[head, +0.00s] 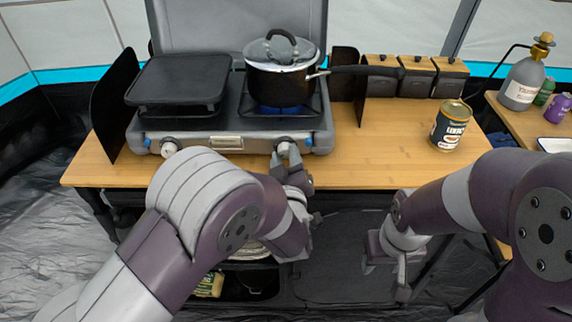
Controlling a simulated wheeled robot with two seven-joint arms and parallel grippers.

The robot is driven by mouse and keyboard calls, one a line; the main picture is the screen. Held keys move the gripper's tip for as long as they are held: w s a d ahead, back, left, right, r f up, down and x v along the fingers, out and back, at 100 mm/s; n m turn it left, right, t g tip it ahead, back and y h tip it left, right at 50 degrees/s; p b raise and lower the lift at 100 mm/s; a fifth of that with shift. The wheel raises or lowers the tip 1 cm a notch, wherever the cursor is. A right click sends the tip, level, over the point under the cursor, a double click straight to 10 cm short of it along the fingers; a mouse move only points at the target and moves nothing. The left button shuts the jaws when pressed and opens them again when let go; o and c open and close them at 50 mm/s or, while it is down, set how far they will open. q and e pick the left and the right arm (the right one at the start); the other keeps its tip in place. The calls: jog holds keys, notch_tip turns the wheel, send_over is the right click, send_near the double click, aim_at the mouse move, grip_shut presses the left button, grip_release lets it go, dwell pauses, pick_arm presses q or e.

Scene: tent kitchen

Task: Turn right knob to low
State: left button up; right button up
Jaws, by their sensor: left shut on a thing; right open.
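The two-burner camping stove (228,143) stands on the wooden table. Its left knob (169,149) is white and uncovered. My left gripper (286,152) is at the right end of the stove's front panel, shut on the right knob, which the fingers mostly hide. The knob's setting cannot be read. A blue flame (272,108) shows under the black pot (280,85) on the right burner. My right gripper (385,280) is open and empty, low in front of the table at the right.
A black griddle (180,80) covers the left burner. The pot's long handle (365,70) points right. A can (450,125) stands on the table (380,150), with black containers (415,78) behind. A side table at right holds bottles.

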pick_arm(q)
jog(key=n+b, duration=0.5)
jog(key=shift+f, duration=0.25)
jog(key=shift+r+n+b, duration=0.2)
jog(key=shift+n+b, duration=1.2)
jog(key=shift+n, duration=0.1)
jog(key=shift+h, duration=0.3)
jog(key=o, duration=1)
jog(key=shift+o, duration=0.2)
